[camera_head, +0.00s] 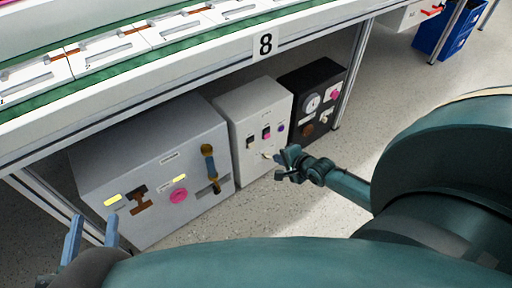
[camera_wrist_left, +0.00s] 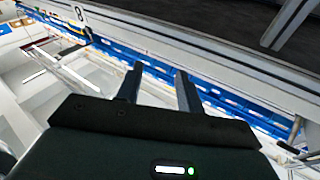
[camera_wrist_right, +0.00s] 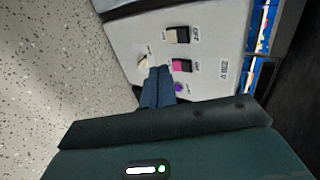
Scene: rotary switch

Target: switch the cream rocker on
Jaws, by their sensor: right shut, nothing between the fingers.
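The cream rocker (camera_head: 249,142) is on the front of the white box (camera_head: 252,104) under the bench. In the right wrist view the cream rocker (camera_wrist_right: 172,37) has a dark half beside its cream half. A magenta rocker (camera_wrist_right: 179,66) is beside it. My right gripper (camera_head: 282,158) is shut and empty in front of the box's lower right. In the right wrist view its fingertips (camera_wrist_right: 159,71) appear close to the magenta rocker, apart from the cream one; contact cannot be told. My left gripper (camera_head: 92,228) is open and empty at the lower left, also in its wrist view (camera_wrist_left: 158,78).
The white box also has a cream knob (camera_wrist_right: 143,61) and a purple button (camera_wrist_right: 180,87). A large grey box (camera_head: 150,140) stands left, and a black box (camera_head: 318,78) right. The bench edge (camera_head: 200,82) overhangs them. Speckled floor (camera_head: 300,210) in front is clear.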

